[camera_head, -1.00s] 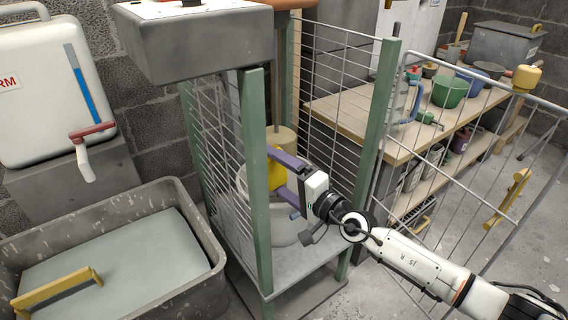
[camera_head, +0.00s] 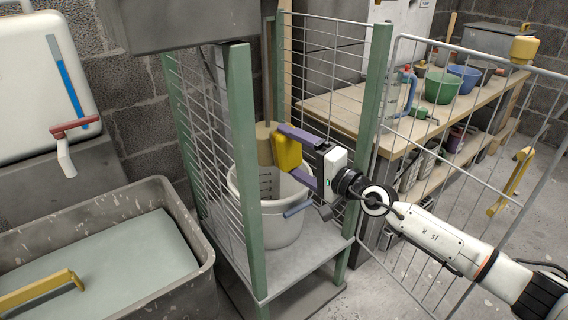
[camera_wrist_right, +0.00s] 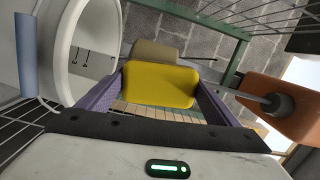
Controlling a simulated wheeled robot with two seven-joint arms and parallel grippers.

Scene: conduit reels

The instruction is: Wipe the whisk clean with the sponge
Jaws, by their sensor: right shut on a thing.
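My right gripper (camera_head: 290,152) is shut on a yellow sponge (camera_head: 287,151), held between its purple fingers inside the wire cage. In the wrist view the sponge (camera_wrist_right: 160,86) fills the space between the fingers. A beige cylinder (camera_head: 264,146) on an upright shaft, seemingly the whisk, hangs just left of the sponge, above a white bucket (camera_head: 281,222). In the wrist view the beige piece (camera_wrist_right: 158,52) shows behind the sponge; I cannot tell whether they touch. My left gripper is not in view.
Green cage posts (camera_head: 242,160) and wire panels stand close around the bucket. A mesh door (camera_head: 440,150) stands open to the right. A water trough (camera_head: 155,315) is on the left, a workbench (camera_head: 345,120) behind.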

